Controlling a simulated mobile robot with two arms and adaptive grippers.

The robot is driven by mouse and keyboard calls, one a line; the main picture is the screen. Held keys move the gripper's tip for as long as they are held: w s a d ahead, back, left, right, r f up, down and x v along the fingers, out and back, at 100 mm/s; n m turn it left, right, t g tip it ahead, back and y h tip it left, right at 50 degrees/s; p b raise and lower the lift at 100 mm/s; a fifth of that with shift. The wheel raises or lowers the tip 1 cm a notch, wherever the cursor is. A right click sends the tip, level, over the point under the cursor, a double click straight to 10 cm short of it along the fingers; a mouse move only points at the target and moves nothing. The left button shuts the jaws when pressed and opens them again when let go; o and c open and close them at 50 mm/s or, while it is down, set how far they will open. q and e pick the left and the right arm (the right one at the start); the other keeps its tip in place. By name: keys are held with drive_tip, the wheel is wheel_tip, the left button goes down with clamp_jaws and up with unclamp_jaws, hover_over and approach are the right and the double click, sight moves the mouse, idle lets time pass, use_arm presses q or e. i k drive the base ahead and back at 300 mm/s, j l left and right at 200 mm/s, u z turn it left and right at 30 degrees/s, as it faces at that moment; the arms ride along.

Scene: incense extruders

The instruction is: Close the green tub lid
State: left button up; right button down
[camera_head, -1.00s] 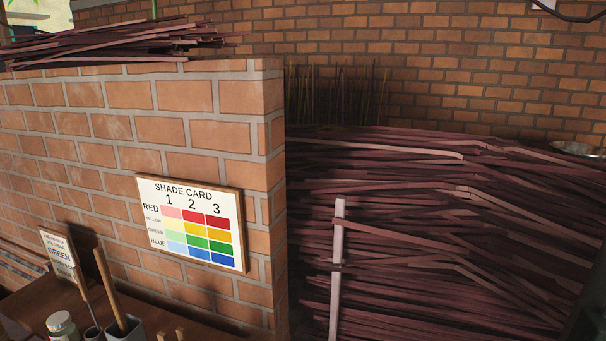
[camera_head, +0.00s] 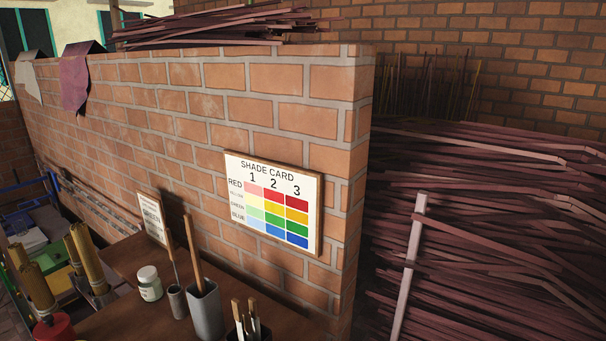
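I cannot make out the green tub or its lid for certain. A flat green thing (camera_head: 50,259) shows at the left edge, partly hidden behind bundles of sticks, and I cannot tell whether it is the tub. Neither of my grippers is in view.
A wooden table (camera_head: 120,325) holds a small lidded jar (camera_head: 150,288), a grey holder (camera_head: 206,312) and a small sign (camera_head: 152,218). Yellowish stick bundles (camera_head: 88,258) stand left. A brick wall (camera_head: 215,120) bears a shade card (camera_head: 272,203). Dark red sticks (camera_head: 480,230) fill the right.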

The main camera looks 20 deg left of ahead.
sight(58, 251)
drive_tip(key=u, duration=2.75)
drive_tip(key=i+j, duration=0.1)
drive_tip(key=j, duration=0.3)
drive_tip(key=i+j+u, duration=0.1)
drive_tip(key=j, duration=0.25)
drive_tip(key=i+j, duration=0.2)
drive_tip(key=j, duration=0.2)
drive_tip(key=i+j+z, duration=0.15)
drive_tip(key=i, duration=0.35)
drive_tip(key=i+j+z, duration=0.15)
drive_tip(key=i+j, duration=0.2)
drive_tip(key=i+z, duration=0.1)
drive_tip(key=i, duration=1.85)
drive_tip(key=i+z, duration=0.15)
drive_tip(key=i, duration=1.85)
drive_tip(key=i+z, duration=0.25)
drive_tip(key=z, duration=0.15)
drive_tip(key=i+z, duration=0.5)
drive_tip(key=z, duration=0.25)
